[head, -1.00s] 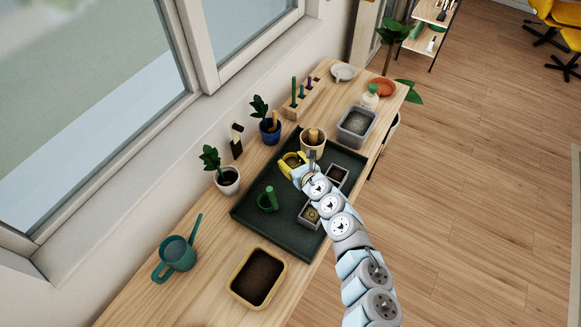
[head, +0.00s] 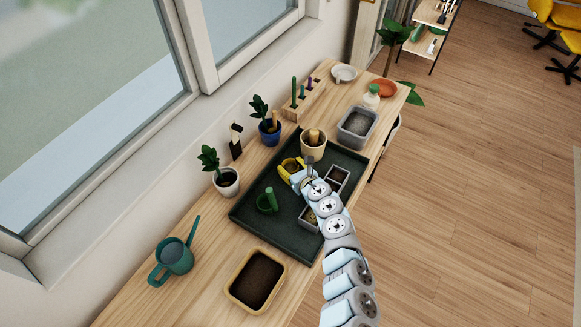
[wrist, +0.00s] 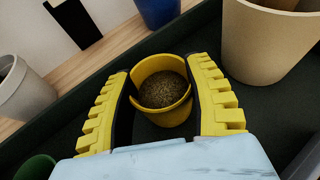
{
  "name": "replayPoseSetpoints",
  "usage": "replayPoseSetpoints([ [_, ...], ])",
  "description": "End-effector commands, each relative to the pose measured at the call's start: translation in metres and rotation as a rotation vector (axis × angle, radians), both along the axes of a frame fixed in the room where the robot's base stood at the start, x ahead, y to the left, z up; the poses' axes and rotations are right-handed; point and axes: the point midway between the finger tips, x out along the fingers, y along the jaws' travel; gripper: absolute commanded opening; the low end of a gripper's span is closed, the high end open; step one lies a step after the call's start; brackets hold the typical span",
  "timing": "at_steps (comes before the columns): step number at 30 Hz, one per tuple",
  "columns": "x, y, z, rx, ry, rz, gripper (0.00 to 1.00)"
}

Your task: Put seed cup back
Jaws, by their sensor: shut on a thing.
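The seed cup (wrist: 163,112) is a small yellow cup filled with brown grains. In the wrist view it stands upright between the two yellow fingers of my gripper (wrist: 160,95), which is shut on it. In the head view my gripper (head: 290,171) is over the far left part of the dark green tray (head: 287,232), beside the beige pot (head: 314,150). I cannot tell whether the cup's base touches the tray.
On the tray are a green cup (head: 267,202) and small grey square pots (head: 338,178). A blue plant pot (head: 270,133) and a white plant pot (head: 227,182) stand along the wall side. A watering can (head: 175,257) and a yellow soil box (head: 256,280) stand nearer.

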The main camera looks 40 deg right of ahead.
Motion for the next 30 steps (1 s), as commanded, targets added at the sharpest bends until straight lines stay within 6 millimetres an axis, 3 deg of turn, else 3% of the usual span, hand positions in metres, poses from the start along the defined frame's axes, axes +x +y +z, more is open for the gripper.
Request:
replayPoseSetpoints([
  [11,-0.0004,-0.0002,-0.0036,0.0,0.0,0.0,0.14],
  [12,-0.0004,-0.0003,-0.0036,0.0,0.001,0.0,0.56],
  [15,-0.0005,-0.0004,-0.0025,0.0,0.001,-0.001,0.78],
  [30,-0.0049,-0.0003,0.0016,-0.002,0.003,-0.001,0.78],
])
